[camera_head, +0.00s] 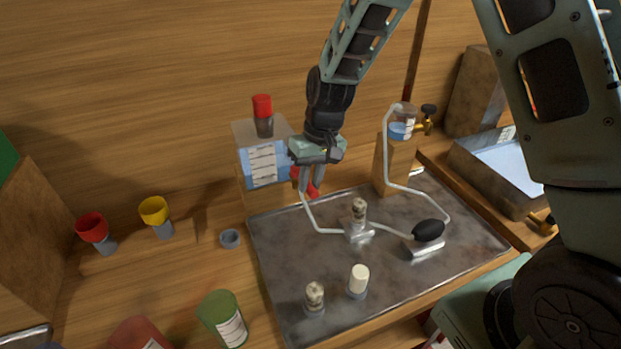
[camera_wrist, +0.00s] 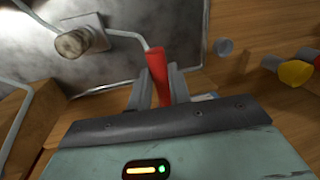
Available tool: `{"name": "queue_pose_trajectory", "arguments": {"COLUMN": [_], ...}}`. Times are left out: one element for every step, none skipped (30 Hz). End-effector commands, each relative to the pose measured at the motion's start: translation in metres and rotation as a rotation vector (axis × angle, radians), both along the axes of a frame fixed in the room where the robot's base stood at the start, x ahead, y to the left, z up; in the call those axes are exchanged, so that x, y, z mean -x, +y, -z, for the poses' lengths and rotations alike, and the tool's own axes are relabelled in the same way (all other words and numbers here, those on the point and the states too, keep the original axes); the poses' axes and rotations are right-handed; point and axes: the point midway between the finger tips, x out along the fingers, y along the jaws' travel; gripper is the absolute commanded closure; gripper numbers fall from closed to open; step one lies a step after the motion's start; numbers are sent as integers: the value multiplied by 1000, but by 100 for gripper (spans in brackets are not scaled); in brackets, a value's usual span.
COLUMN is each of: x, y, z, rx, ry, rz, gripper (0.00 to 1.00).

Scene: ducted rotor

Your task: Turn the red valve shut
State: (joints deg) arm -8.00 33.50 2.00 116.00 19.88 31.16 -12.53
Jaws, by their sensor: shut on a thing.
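The red valve shows as a red handle (camera_head: 312,190) low at the front right of the clear tank (camera_head: 241,135). My gripper (camera_head: 305,178) reaches down to it from above and is shut on it. In the wrist view the red handle (camera_wrist: 157,72) stands between the two fingers of my gripper (camera_wrist: 159,84), with its far end sticking out beyond them. The tank holds bluish liquid and has a white scale label. My gripper partly hides the valve body and the tank's right side.
A metal tray (camera_head: 275,283) in front carries a thin tube, a black bulb (camera_head: 428,230) and several small fittings. A small jar (camera_head: 401,130) stands on a wooden block at right. Red (camera_head: 92,227) and yellow (camera_head: 154,210) funnel-like pieces are at left.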

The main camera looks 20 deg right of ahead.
Motion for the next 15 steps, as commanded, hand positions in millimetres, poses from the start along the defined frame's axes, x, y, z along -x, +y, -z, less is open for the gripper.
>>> {"name": "queue_pose_trajectory", "arguments": {"x": [0,0,-1,-1,-1,-1,-2,-2,-2,-3,-3,-3,-4,-5,-6], "y": [0,-1,-1,-2,-2,-3,-4,-5,-6,-7,-9,-11,-12,-14,-16], "z": [0,0,0,0,0,0,0,0,0,0,0,0,0,0,0], "rx": [0,0,0,0,0,-1,-1,0,0,-1,0,0,-1,0,0], "ry": [-1,0,-1,-1,-1,-1,-2,-2,-2,-1,-1,-1,-2,-1,-2], "rz": [-3,-7,-13,-19,-26,-38,-51,-65,-85,-103,-122,-150,-173,-197,-230], "gripper": [100,100,100,100,100,100,100,100,100,100,100,100,100,100,100]}}
